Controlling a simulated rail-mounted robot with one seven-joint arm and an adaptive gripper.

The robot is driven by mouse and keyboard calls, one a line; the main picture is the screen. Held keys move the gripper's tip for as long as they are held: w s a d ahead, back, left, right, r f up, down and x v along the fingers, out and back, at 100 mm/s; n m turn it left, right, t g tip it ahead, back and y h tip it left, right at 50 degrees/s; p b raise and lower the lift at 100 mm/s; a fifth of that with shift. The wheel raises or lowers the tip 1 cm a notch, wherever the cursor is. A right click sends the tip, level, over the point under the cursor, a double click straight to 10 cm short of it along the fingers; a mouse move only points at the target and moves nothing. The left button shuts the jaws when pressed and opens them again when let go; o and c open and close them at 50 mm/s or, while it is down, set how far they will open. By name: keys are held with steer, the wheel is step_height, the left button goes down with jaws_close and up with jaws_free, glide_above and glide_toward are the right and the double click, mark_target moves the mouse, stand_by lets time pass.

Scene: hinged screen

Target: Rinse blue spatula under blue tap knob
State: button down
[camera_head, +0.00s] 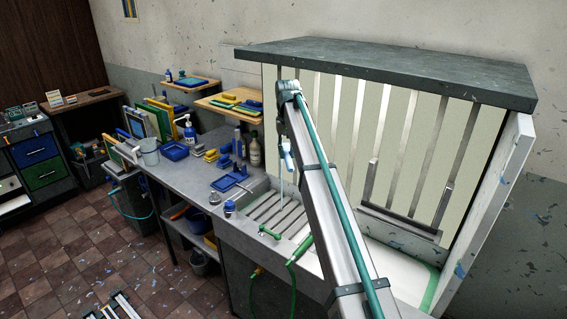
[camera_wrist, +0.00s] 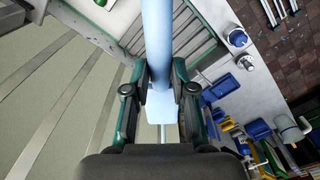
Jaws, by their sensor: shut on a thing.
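My gripper (camera_wrist: 159,75) is shut on the blue spatula (camera_wrist: 157,35), whose light blue length runs between the two fingers in the wrist view. A paler, wider part and a thin rod show behind it. In the head view the spatula (camera_head: 287,158) is small and hangs over the sink's ribbed drainer (camera_head: 272,212); my arm hides part of the area. The blue tap knob (camera_head: 229,206) stands at the sink's left edge, apart from the gripper. It also shows in the wrist view (camera_wrist: 237,38). I cannot tell whether water is running.
A green tap fitting (camera_head: 270,232) is at the sink's front edge. Blue trays (camera_head: 230,181), bottles (camera_head: 255,150) and yellow blocks crowd the counter to the left. A slatted screen (camera_head: 385,130) with a dark top stands behind the sink.

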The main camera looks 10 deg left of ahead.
steer(key=shift+r, duration=4.15)
